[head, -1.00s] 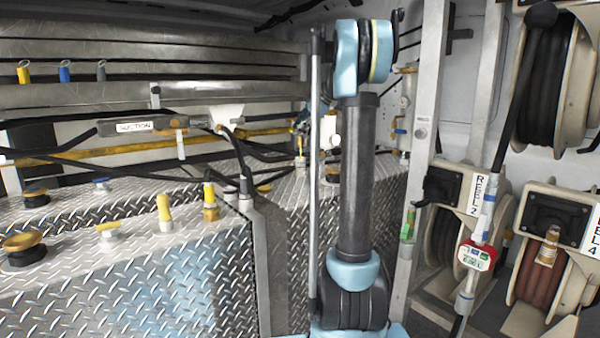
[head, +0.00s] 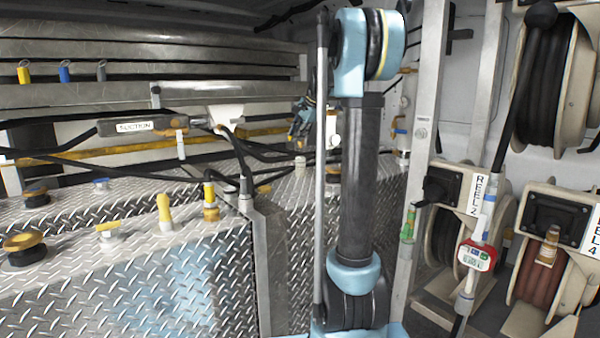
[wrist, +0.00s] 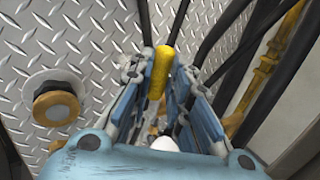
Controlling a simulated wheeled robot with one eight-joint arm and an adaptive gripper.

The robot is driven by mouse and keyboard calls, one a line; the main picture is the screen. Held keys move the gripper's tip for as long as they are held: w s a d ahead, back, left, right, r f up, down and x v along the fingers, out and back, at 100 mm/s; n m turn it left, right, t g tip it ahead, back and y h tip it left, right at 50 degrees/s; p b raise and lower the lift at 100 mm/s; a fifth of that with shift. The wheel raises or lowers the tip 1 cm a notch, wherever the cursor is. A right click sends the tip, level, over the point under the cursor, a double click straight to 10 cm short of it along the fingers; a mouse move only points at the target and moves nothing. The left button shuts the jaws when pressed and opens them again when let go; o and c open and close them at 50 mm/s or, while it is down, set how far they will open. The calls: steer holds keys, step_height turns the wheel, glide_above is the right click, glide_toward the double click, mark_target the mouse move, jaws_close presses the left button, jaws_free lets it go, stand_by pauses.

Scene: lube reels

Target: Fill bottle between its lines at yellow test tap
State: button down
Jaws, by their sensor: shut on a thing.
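My gripper (head: 303,122) is at the back, left of my upright arm, and is partly hidden by the arm's thin pole. In the wrist view its blue fingers (wrist: 161,75) are closed around a yellow, round-ended handle (wrist: 157,84). This appears to be the yellow tap's handle; the tap body is hidden. A rounded white thing (wrist: 165,144) shows below, between the fingers, and I cannot tell what it is. A small green-tinted bottle (head: 408,224) stands upright by the grey post, right of my arm. Its fill lines are too small to see.
Black hoses (wrist: 232,70) and a yellow pipe (wrist: 262,75) run close right of my gripper. A brass knob (wrist: 55,105) stands on the diamond plate at left. More yellow valves (head: 164,213) stand at left front. Hose reels (head: 545,215) and an amber bottle (head: 548,246) are at right.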

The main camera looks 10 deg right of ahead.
steer(key=shift+a+f+h, duration=0.1)
steer(key=shift+f+h, duration=0.15)
steer(key=shift+h, duration=0.05)
steer(key=c, duration=1.4)
jaws_free()
steer(key=v, duration=1.1)
steer(key=s+f+n+g+h, duration=0.1)
steer(key=s+f+n, duration=0.3)
steer(key=s+f, duration=0.9)
steer(key=s+f+n+g+h, duration=0.1)
steer(key=s+f+n, duration=0.3)
steer(key=s+f, duration=0.9)
steer(key=s+f+n+g+h, duration=0.1)
steer(key=s+f+n, duration=0.3)
steer(key=s+f, duration=0.9)
steer(key=shift+s, duration=2.3)
